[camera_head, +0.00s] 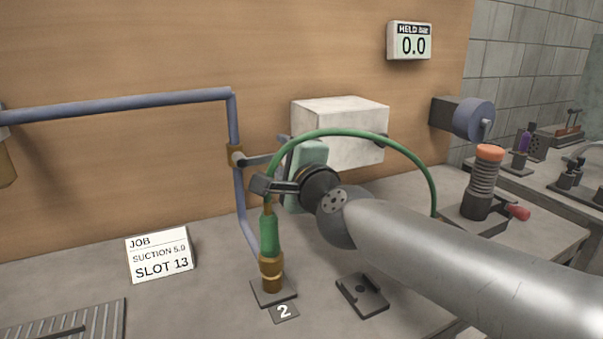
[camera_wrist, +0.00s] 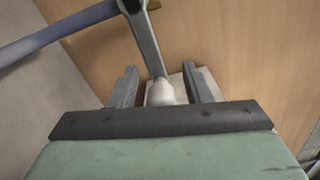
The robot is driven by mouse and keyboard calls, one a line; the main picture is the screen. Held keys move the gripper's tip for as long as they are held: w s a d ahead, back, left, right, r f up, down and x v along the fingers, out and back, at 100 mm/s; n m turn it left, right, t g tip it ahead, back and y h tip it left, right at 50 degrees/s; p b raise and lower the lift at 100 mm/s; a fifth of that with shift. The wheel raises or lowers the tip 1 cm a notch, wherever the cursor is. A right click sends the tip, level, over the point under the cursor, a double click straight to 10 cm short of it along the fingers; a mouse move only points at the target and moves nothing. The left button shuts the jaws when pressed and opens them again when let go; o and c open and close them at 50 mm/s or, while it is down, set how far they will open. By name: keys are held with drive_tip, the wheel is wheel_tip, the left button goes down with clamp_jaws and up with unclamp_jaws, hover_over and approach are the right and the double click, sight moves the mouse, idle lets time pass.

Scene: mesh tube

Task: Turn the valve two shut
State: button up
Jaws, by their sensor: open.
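A brass valve body (camera_head: 236,155) sits on the blue pipe, with a grey lever (camera_head: 258,159) pointing right from it. A plate marked 2 (camera_head: 284,311) lies below, in front of the green and brass hose fitting (camera_head: 269,240). My gripper (camera_head: 284,152) is at the lever's outer end, partly hidden by my wrist. In the wrist view, my gripper (camera_wrist: 160,68) is open, one finger on each side of the lever (camera_wrist: 148,42). The lever's pale rounded end (camera_wrist: 160,93) lies between the fingers.
A green hose (camera_head: 395,150) arches over my wrist. A pale box (camera_head: 350,125) is behind it. A job card (camera_head: 160,255) stands left, and a small dark block (camera_head: 362,294) lies in front. A display (camera_head: 409,41) reads 0.0. An orange-topped device (camera_head: 487,175) stands right.

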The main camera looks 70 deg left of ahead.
drive_tip(key=w+d, duration=0.2)
drive_tip(key=d, duration=1.5)
drive_tip(key=shift+w, duration=0.2)
drive_tip(key=shift+a, duration=0.1)
